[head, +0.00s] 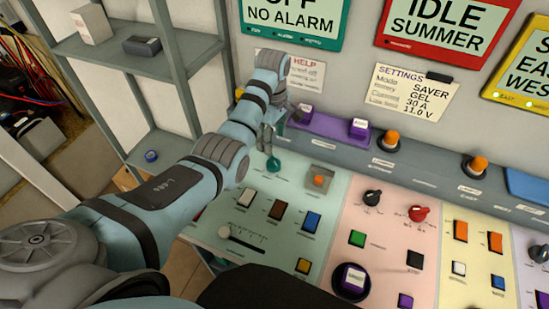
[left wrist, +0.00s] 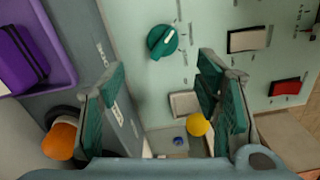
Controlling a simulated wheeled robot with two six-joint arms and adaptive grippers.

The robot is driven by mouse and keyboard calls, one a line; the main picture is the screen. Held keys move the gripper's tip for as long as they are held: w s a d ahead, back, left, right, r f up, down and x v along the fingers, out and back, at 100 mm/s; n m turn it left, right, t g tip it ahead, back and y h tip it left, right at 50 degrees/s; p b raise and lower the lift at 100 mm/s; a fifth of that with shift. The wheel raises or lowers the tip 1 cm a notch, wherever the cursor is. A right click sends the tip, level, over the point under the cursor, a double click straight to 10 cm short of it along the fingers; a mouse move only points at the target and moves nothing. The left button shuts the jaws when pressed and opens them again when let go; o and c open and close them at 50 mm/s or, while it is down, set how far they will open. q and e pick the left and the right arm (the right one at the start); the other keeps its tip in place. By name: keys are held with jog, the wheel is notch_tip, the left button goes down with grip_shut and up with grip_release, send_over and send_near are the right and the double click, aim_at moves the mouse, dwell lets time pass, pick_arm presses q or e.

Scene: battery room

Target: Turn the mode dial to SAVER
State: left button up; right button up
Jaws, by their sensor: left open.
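A round teal dial (head: 273,164) with a white pointer line sits on the pale green panel section. It shows larger in the left wrist view (left wrist: 162,42); its labels are too small to read, so I cannot tell its setting. My left gripper (head: 267,138) is just above and behind this dial, pointing down at the panel. Its teal-padded fingers (left wrist: 160,88) are wide apart and empty, with the dial beyond them, untouched as far as I see. A settings note (head: 412,92) on the wall reads SAVER, GEL, 30 A, 11.0 V. My right gripper is not in view.
Near the dial are an orange button (head: 319,181), several rocker switches (head: 279,211) and a slider (head: 225,232). A purple tray (head: 330,127) and orange lamps (head: 389,139) line the back ledge. A black dial (head: 372,198) and red dial (head: 418,213) are on the pink section.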

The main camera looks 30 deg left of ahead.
aim_at(273, 160)
pick_arm(q)
jog(key=f, duration=0.2)
jog(key=s+f, duration=0.1)
jog(key=f, duration=0.1)
jog(key=shift+s+d+f+b, duration=0.15)
jog(key=shift+s+f+b, duration=0.1)
jog(key=shift+b, duration=0.1)
jog(key=f, duration=0.2)
jog(key=w+f+b, duration=0.1)
jog(key=f, duration=0.1)
jog(key=shift+f, duration=0.4)
jog(key=shift+w+f, duration=0.15)
jog(key=shift+f, duration=0.05)
jog(key=shift+r, duration=0.1)
jog(key=shift+s+r, duration=0.15)
jog(key=shift+s, duration=0.15)
jog(key=c, duration=1.2)
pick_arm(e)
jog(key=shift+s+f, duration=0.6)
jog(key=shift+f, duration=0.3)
